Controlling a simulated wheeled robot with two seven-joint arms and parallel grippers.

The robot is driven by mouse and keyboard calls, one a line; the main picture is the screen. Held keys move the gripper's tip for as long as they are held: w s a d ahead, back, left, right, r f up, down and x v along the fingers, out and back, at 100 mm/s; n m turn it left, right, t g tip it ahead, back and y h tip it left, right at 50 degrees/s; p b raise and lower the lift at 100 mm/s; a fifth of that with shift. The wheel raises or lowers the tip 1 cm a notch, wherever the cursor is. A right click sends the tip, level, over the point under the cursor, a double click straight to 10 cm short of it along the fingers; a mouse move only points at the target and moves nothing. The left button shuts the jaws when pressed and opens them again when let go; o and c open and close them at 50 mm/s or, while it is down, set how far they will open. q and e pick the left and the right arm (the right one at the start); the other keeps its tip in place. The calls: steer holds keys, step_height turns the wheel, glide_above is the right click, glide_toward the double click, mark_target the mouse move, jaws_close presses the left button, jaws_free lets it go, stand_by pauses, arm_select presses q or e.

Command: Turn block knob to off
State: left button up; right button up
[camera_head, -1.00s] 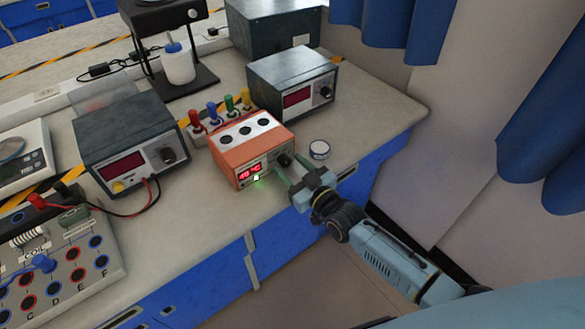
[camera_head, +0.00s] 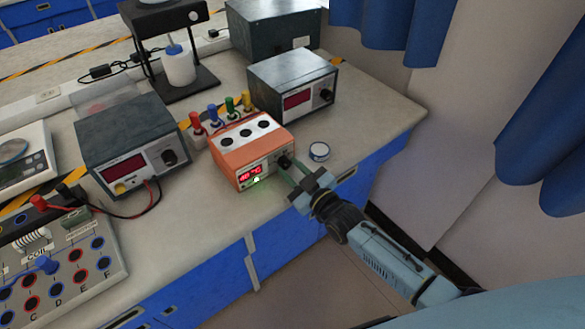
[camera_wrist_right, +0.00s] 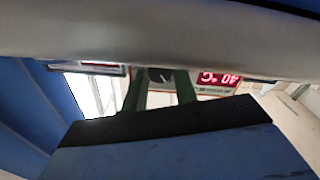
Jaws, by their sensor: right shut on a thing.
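The block (camera_head: 252,144) is an orange heater box with a white stripe and dark holes on top, standing on the bench. Its front has a lit red display (camera_head: 250,174), a green light and a black knob (camera_head: 285,162) at the right end. My right gripper (camera_head: 289,172) is at that front, its green fingers shut on the knob. In the right wrist view the fingers (camera_wrist_right: 160,88) stand on both sides of the dark knob (camera_wrist_right: 161,75), with the red display (camera_wrist_right: 218,79) beside it. The knob's pointer is hidden. My left gripper is not in view.
A grey power supply (camera_head: 130,143) stands left of the block and another grey meter box (camera_head: 293,86) behind it. Colored-handled tools (camera_head: 222,109) stand in a rack behind the block.

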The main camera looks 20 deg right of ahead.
steer(key=n, duration=0.2)
steer(key=shift+n+p, duration=0.3)
steer(key=shift+n, duration=1.2)
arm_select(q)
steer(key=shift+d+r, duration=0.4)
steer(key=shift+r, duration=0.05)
arm_select(e)
steer(key=shift+n, duration=1.2)
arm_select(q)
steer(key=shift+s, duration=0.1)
arm_select(e)
steer(key=o, duration=1)
steer(key=shift+c, duration=0.2)
steer(key=shift+s+f, duration=0.1)
